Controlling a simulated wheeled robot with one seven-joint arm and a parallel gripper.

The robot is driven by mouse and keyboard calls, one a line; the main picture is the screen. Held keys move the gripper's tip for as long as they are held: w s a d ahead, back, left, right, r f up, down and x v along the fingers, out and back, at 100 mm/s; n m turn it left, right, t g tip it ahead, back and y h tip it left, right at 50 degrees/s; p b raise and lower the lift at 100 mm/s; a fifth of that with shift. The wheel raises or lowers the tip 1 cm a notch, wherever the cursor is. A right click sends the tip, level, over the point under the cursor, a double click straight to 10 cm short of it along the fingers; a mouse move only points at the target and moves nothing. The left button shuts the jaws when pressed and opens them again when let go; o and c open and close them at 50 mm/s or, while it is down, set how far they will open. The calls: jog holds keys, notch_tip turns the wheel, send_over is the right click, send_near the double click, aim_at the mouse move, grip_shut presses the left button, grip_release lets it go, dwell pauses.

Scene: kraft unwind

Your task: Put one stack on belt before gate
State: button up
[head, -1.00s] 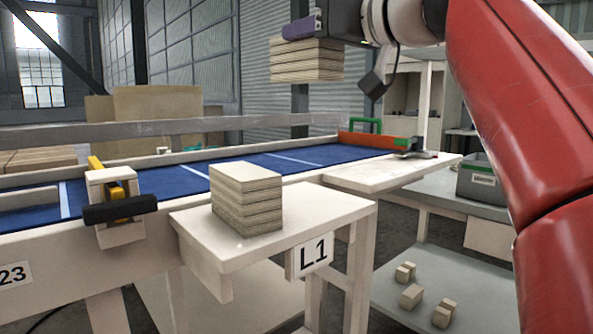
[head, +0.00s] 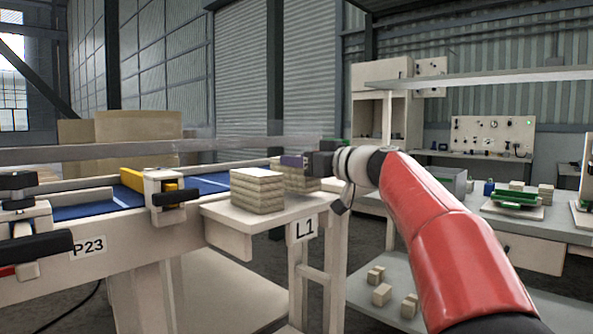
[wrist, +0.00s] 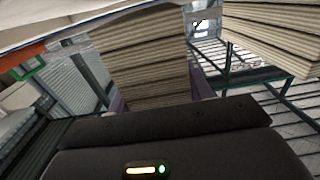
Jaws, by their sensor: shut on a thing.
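My gripper (head: 294,161) is shut on a layered tan stack (head: 302,178), just right of and partly behind another tan stack (head: 257,192). That other stack stands upright on the white L1 stand (head: 235,222). I cannot tell whether the held stack touches the stand. In the wrist view the held stack (wrist: 150,62) is between my purple-tipped fingers, and the other stack (wrist: 275,35) shows at upper right. The blue belt (head: 92,208) runs behind the stand. A yellow bar (head: 132,180) in a white housing, possibly the gate, crosses the belt at left.
The white belt frame (head: 130,240) is labelled P23. Black-handled fittings (head: 42,245) stand at far left. Small tan blocks (head: 382,294) lie on a low shelf at right. A workbench (head: 540,220) with a green item stands further right.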

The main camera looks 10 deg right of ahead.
jog(key=shift+f, duration=0.65)
jog(key=shift+f, duration=0.2)
jog(key=o, duration=1)
jog(key=shift+w+r, duration=0.1)
jog(key=shift+o, duration=0.2)
jog(key=shift+r, duration=0.1)
